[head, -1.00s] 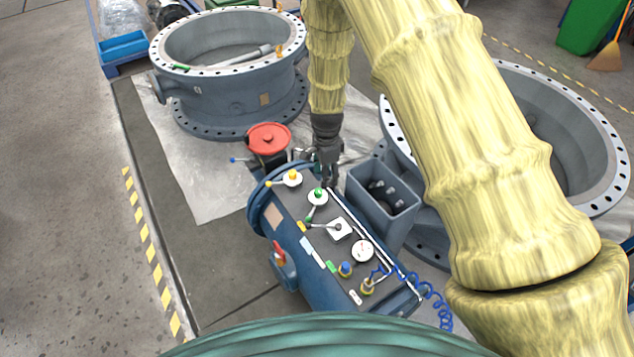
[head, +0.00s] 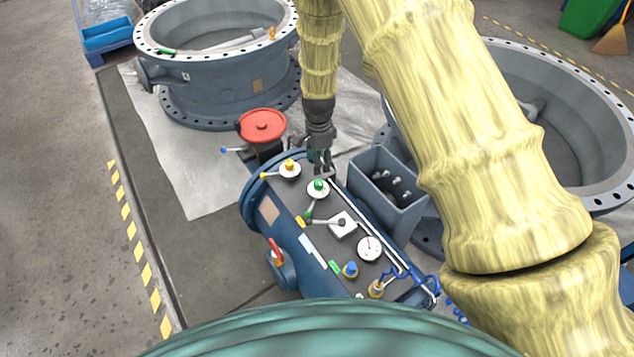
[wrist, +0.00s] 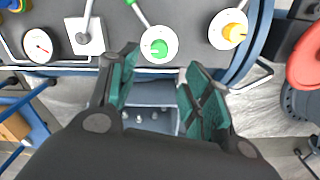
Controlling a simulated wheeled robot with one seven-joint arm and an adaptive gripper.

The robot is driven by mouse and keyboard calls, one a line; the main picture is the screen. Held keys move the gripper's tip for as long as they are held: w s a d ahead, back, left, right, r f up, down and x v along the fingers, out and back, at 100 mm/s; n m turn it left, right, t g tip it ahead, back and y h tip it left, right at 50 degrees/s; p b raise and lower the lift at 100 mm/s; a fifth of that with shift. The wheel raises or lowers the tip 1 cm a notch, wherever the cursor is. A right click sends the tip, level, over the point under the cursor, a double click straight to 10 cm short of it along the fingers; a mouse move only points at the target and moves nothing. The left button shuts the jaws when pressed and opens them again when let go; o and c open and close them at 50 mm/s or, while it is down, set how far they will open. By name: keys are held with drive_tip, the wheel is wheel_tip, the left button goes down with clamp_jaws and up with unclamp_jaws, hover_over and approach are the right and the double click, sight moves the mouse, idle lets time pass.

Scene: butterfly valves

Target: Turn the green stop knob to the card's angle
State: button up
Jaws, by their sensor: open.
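The green stop knob (head: 319,184) sits on a white round dial on the top panel of the blue cylindrical unit, with a green-tipped lever pointing down-left in the head view. In the wrist view the green knob (wrist: 159,47) is at the top middle, just beyond the fingertips. My gripper (head: 322,170) is open and empty, close above and behind the knob in the head view. In the wrist view its two teal-padded fingers (wrist: 160,85) stand apart, with the knob between their lines but not visibly touched. I cannot make out an angle card.
A yellow knob (head: 289,167), a white square plate with a lever (head: 343,223), a gauge (head: 369,248) and a blue knob (head: 350,270) share the panel. A grey-blue bin (head: 388,190) stands right beside the unit. A red handwheel (head: 262,125) is behind left.

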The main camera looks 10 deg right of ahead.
sight(319, 182)
drive_tip(key=shift+f+p, duration=1.05)
drive_tip(key=shift+f, duration=4.2)
drive_tip(key=c, duration=1)
